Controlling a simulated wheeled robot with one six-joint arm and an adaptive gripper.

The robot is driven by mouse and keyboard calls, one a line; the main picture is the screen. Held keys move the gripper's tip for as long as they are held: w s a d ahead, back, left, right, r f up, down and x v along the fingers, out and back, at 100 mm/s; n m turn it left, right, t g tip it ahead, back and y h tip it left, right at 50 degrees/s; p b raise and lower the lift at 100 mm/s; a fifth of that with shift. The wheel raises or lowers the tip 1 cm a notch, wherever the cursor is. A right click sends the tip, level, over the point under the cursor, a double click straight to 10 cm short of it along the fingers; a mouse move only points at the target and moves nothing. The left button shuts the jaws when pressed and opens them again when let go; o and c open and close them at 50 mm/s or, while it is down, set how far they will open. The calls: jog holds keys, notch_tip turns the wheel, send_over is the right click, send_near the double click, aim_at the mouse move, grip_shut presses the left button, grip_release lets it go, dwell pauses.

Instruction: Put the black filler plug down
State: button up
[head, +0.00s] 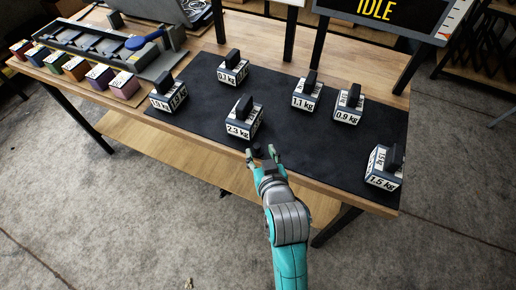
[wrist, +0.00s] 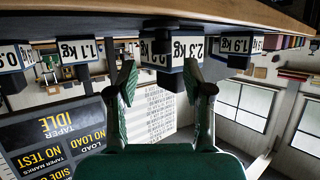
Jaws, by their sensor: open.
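My gripper (head: 261,153) is open at the front edge of the black mat (head: 300,150), in front of the block marked 2.3 kg (head: 243,121). A small dark thing, which looks like the black filler plug (head: 257,149), shows between the fingertips at the mat's front edge. I cannot tell whether the fingers touch it. In the wrist view, which is upside down, the two fingers (wrist: 160,75) stand apart. Dark shapes show between and behind them, hard to tell from the 2.3 kg block (wrist: 190,48) and its handle.
Several more weight blocks with black handles stand on the mat, including 1.1 kg (head: 306,95), 0.9 kg (head: 347,107) and 1.5 kg (head: 384,171). Small coloured boxes (head: 75,69) and a grey rack (head: 105,50) are at the left. The mat's right middle is clear.

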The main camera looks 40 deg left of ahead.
aim_at(257, 146)
jog(key=shift+x, duration=2.65)
jog(key=shift+s+f, duration=0.1)
grip_shut()
